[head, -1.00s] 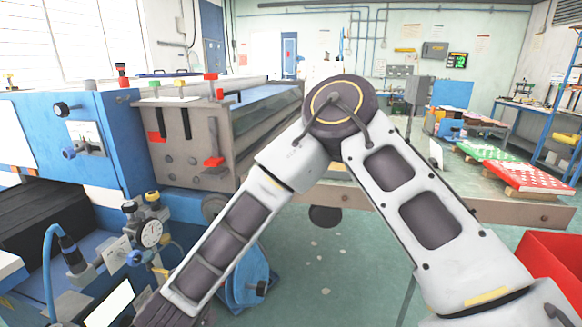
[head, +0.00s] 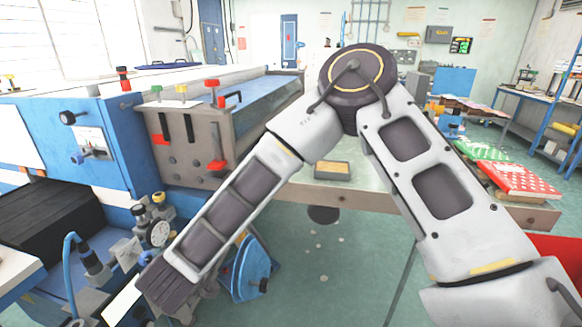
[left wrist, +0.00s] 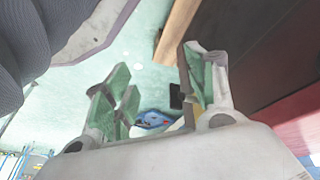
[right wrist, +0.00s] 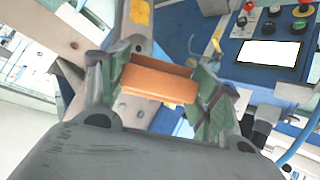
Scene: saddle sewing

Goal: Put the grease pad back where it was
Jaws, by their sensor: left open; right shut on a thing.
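An orange-brown block, which I take to be the grease pad (right wrist: 158,83), is between the fingers of my right gripper (right wrist: 160,92) in the right wrist view. The gripper is shut on it. My left gripper (left wrist: 158,92) is open and empty in the left wrist view, with floor behind its fingers. Neither gripper shows in the head view. A small grey box with a tan top (head: 332,170) sits on the near edge of the table (head: 300,190).
A blue and grey machine (head: 195,140) with red levers stands at the left. A control panel with a white screen (right wrist: 270,53) and coloured buttons is near the right gripper. Red (head: 520,182) and green covered stacks lie on the table at the right. Floor shows below the table.

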